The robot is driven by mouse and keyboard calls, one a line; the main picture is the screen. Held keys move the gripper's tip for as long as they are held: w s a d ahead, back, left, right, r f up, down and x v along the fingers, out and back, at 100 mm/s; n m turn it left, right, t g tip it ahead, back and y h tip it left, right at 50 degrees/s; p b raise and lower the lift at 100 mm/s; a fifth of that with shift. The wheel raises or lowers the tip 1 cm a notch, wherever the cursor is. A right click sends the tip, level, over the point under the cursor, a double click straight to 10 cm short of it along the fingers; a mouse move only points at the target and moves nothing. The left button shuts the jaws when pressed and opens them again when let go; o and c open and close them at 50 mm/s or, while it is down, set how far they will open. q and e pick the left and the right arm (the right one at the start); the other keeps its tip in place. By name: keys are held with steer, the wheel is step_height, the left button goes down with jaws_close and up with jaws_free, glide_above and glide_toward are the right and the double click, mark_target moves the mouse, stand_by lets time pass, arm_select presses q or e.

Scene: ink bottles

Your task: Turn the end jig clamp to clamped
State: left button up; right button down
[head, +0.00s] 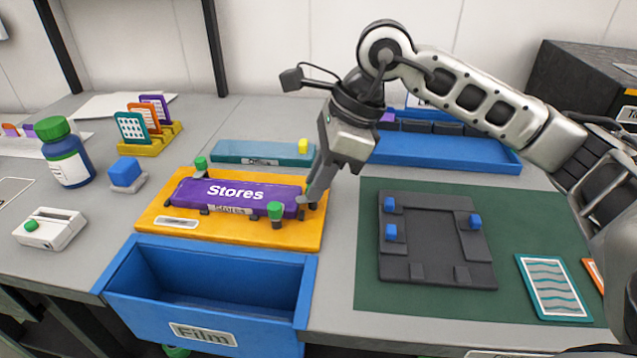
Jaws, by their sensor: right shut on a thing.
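An orange jig board (160,208) lies on the bench with a long purple block labelled "Stores" (225,190) on it. A green-topped clamp (275,212) stands at the block's front right, and another green knob (201,164) at its back left. My right gripper (308,197) reaches down to the right end of the block. It is shut on the end jig clamp there, which its fingers mostly hide, so I cannot tell how far the clamp is turned. My left gripper is not in view.
An open, empty blue drawer labelled "Film" (206,333) is in front of the board. A dark fixture with blue knobs (435,240) lies on a green mat (372,310) to the right. A teal strip (240,151) and a blue tray (440,154) are behind.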

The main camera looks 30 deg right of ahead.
steer(key=m+t+h+b, duration=0.1)
steer(key=m, duration=0.4)
steer(key=shift+s+a+b, duration=0.1)
steer(key=shift+s+b, duration=0.05)
steer(key=shift+b, duration=0.25)
steer(key=shift+m+t+h, duration=0.3)
steer(key=c, duration=1.3)
jaws_free()
steer(key=shift+c, duration=0.2)
steer(key=p+v, duration=0.2)
steer(key=v, duration=1.4)
